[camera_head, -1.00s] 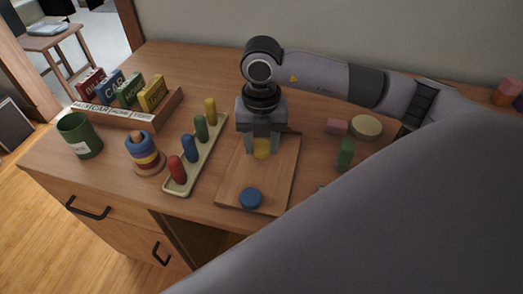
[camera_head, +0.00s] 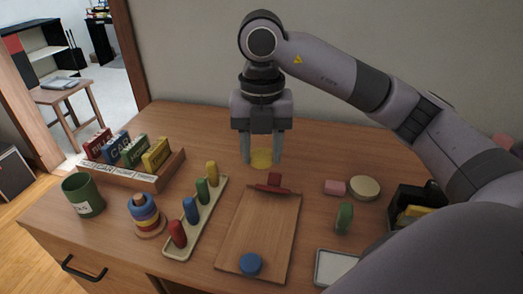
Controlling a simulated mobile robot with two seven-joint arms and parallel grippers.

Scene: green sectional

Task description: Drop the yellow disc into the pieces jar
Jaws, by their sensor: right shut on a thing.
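The yellow disc (camera_head: 262,159) is between the fingers of my right gripper (camera_head: 262,158). The gripper is shut on it and holds it above the table, beyond the far end of the wooden board (camera_head: 258,225). A green jar (camera_head: 84,197) with a white label stands upright at the left of the table; its label is too small to read. It looks like the pieces jar, and the gripper is well to its right and farther back. My left gripper is not in view.
A blue disc (camera_head: 250,264) and a red piece (camera_head: 273,183) are on the board. Between jar and board stand a ring stacker (camera_head: 146,215) and a tray of coloured pegs (camera_head: 190,240). A wooden block rack (camera_head: 130,175) stands behind. A black bin (camera_head: 405,205) is at right.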

